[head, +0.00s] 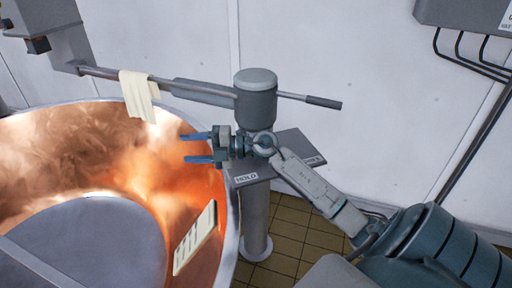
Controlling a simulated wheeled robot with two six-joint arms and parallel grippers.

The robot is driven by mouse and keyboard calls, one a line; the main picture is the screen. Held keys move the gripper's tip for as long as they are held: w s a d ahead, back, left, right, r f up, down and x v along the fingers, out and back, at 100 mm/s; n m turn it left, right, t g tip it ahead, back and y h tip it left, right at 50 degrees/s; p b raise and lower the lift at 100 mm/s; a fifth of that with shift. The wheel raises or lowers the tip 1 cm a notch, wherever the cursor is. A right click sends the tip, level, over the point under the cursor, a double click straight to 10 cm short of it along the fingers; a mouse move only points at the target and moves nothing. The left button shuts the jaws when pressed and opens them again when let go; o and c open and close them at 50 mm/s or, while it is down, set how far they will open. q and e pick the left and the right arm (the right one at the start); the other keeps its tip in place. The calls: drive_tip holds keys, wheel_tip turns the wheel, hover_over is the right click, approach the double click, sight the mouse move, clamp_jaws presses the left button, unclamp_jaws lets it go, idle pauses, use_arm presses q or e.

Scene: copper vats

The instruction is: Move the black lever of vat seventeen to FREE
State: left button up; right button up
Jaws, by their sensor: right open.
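A rod with a dark grip (324,102), which looks like the black lever, sticks out to the right from a grey capped post (255,105). A dark plate (297,145) below the post carries a HOLD label (246,178) at its left and another label (313,160), hard to read, at its right. My right gripper (190,147) is open and empty, its blue fingers pointing left over the vat's rim area, left of the post and apart from the grip. My right wrist covers part of the plate. My left gripper is out of view.
The copper vat (90,135) fills the left, with a grey round shape (95,245) and a pale slotted piece (195,238) inside. A cloth (139,95) hangs on the horizontal bar. A grey box (465,12) with cables is at upper right. Wall space right of the grip is clear.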

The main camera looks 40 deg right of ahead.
drive_tip(key=s+d+f+m+g+h, duration=0.15)
drive_tip(key=d+g+h, duration=0.35)
drive_tip(key=d, duration=0.7)
drive_tip(key=s+d+g+h, duration=0.2)
drive_tip(key=d+g+h, duration=0.2)
drive_tip(key=d+h, duration=0.55)
drive_tip(key=w+f+y+p, duration=0.1)
drive_tip(key=f, duration=0.2)
drive_tip(key=f+p, duration=0.1)
drive_tip(key=f, duration=0.2)
drive_tip(key=w+f+y+p, duration=0.1)
drive_tip(key=f, duration=0.2)
drive_tip(key=shift+w+d+f+y, duration=0.2)
drive_tip(key=shift+w+f+y, duration=0.05)
drive_tip(key=shift+w+y, duration=0.1)
clamp_jaws()
